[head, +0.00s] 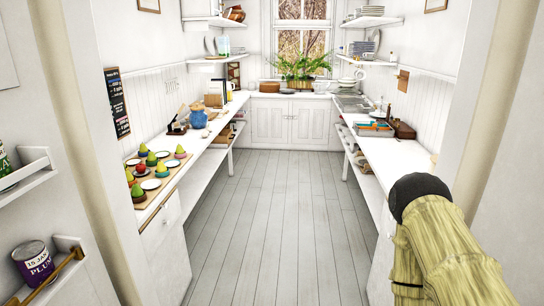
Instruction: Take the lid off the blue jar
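A blue jar (198,118) stands on the left white counter (212,137), well down the room. It is round-bellied and upright, with a narrower top. It is too small here to make out the lid clearly. My gripper is not in view. Part of my own arm, wood-textured with a dark rounded end, shows at the lower right, far from the jar.
A board with green-topped items and plates (155,170) lies on the near left counter. A dark stand (178,122) is left of the jar. The right counter (390,150) holds trays (374,129). The floor (275,210) between is clear.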

